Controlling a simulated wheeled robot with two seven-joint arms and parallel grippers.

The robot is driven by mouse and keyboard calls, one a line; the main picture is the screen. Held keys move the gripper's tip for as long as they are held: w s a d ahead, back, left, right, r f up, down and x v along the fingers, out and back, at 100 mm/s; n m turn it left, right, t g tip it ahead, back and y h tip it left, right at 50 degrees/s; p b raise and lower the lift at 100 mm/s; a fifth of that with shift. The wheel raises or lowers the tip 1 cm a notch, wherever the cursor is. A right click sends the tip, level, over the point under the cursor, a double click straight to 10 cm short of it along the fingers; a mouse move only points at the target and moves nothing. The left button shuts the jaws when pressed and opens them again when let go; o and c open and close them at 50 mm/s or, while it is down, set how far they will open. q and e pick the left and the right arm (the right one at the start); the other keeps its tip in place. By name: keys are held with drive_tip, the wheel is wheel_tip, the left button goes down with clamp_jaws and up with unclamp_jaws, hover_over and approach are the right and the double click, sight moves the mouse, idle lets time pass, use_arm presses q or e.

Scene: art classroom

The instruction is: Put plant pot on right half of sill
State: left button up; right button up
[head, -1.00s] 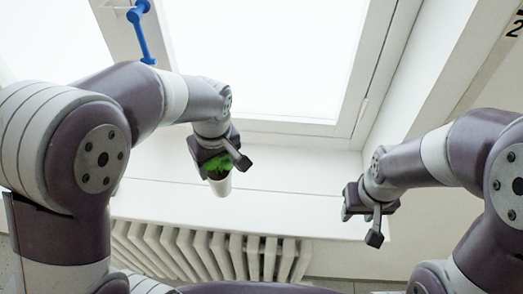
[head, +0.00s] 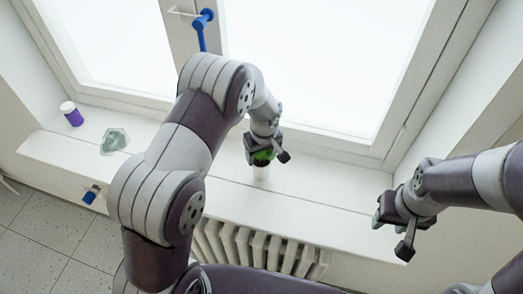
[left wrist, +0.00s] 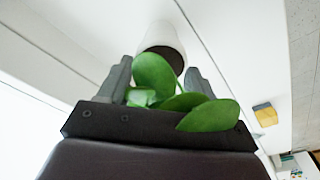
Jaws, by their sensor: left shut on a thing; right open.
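The plant pot (head: 261,173) is small and white with green leaves. My left gripper (head: 266,156) is shut on it, and the pot hangs below the jaws over the sill. In the left wrist view the leaves (left wrist: 155,78) rise between the fingers and hide part of the pot (left wrist: 163,36). The white sill (head: 330,197) runs under the window; the pot is right of the window's middle post. I cannot tell whether the pot's base touches the sill. My right gripper (head: 394,228) is open and empty, near the sill's right end.
A purple bottle with a white cap (head: 72,114) and a greenish glass dish (head: 115,140) are on the sill's left part. A blue window handle (head: 203,24) sticks out from the post. A radiator (head: 265,247) is below.

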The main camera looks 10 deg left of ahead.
use_arm(q)
drive_tip(key=shift+w+a+f, duration=0.1)
drive_tip(key=shift+w+f, duration=0.05)
drive_tip(key=shift+f, duration=0.05)
drive_tip(key=o, duration=1.7)
drive_tip(key=shift+r, duration=0.15)
